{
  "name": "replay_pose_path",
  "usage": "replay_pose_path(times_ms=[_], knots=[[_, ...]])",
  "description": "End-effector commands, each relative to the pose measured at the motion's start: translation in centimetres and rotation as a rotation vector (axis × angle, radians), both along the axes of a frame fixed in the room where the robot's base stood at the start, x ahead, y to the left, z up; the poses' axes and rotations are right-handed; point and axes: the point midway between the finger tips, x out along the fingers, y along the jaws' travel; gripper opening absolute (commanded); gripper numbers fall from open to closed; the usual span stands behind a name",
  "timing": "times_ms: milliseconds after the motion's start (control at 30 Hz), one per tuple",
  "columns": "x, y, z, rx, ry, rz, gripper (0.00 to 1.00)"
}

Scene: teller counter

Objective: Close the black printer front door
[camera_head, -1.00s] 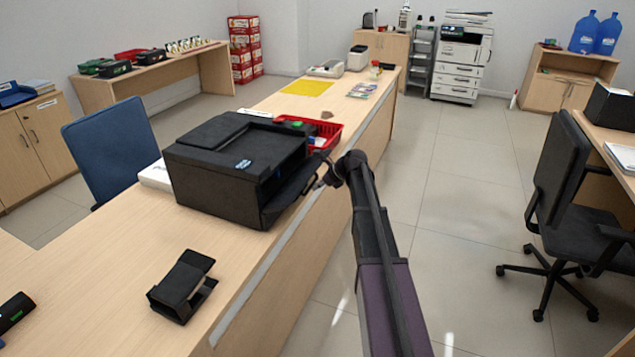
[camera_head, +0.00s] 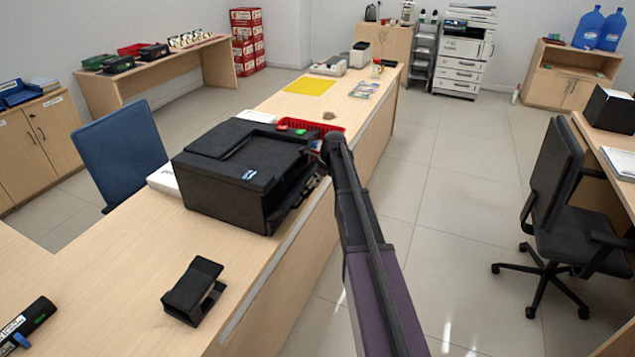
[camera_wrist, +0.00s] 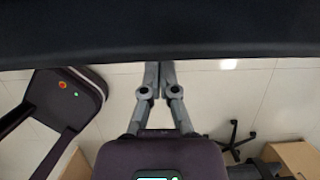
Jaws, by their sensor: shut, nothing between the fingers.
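The black printer (camera_head: 240,165) stands on the near part of the long counter, in the middle left of the head view. Its front door (camera_head: 291,207), on the right side, is tilted partly up, with a dark gap between it and the body. My arm reaches to that side, and my gripper is mostly hidden there in the head view. In the wrist view my gripper (camera_wrist: 160,66) is shut and empty. Its fingertips are at the lower edge of a wide dark panel (camera_wrist: 160,30), seemingly the door; I cannot tell if they touch.
A black holder (camera_head: 193,291) stands on the counter (camera_head: 130,285) in front of the printer. A red tray (camera_head: 325,128) is right behind the printer. A blue chair (camera_head: 120,150) is at the left and a black office chair (camera_head: 555,190) at the right. The floor between is clear.

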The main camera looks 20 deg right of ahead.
Motion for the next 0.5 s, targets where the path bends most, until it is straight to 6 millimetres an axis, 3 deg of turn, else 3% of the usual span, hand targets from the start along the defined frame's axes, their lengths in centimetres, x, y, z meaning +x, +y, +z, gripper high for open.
replay_pose_path(times_ms=[500], knots=[[0.01,-0.2,0.1,-0.008,0.009,-0.002,0.0]])
